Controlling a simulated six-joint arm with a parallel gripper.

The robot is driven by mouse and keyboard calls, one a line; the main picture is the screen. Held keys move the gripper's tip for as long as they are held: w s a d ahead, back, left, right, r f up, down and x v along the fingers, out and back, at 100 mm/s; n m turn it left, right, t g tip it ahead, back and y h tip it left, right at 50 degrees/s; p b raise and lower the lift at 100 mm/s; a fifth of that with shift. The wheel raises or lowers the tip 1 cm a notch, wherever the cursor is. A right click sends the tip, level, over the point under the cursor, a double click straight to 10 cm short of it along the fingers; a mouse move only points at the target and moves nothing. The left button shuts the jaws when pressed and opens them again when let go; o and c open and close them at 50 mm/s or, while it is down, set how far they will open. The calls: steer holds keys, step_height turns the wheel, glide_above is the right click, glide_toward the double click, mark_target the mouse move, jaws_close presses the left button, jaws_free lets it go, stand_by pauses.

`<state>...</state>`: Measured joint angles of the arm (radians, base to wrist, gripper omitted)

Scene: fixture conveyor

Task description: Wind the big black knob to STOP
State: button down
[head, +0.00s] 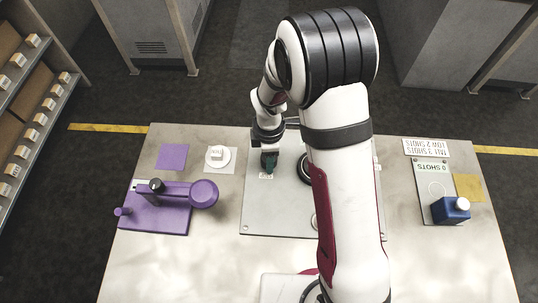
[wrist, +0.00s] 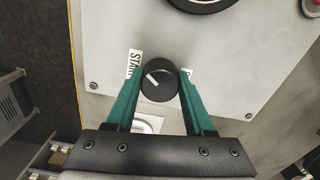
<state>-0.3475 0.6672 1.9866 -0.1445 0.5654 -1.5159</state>
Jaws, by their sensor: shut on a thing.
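A round black knob (wrist: 158,80) with a white pointer line sits on the light grey panel (wrist: 120,30). My gripper (wrist: 159,88) is shut on it, with one green finger on each side. The pointer line aims to the upper left in the wrist view, roughly toward a white label (wrist: 134,62) reading "STA". The rest of that label is behind the left finger. A second label (wrist: 187,72) at the right is mostly hidden by the right finger. In the head view my gripper (head: 269,161) is over the panel's left part (head: 262,213), and the knob is hidden.
A black-rimmed round part (head: 304,168) is on the panel right of my gripper, partly behind my arm. A purple device (head: 155,220) and a white disc (head: 217,156) are at left. A blue box (head: 450,210) is at right. The table front left is clear.

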steer(key=m, duration=0.5)
steer(key=shift+m, duration=0.3)
steer(key=m, duration=0.4)
steer(key=shift+m, duration=0.3)
steer(key=m, duration=0.4)
steer(key=shift+m, duration=0.3)
steer(key=m, duration=1)
steer(key=shift+m, duration=0.4)
steer(key=m, duration=0.4)
steer(key=shift+m, duration=0.7)
steer(key=shift+c, duration=1.4)
jaws_free()
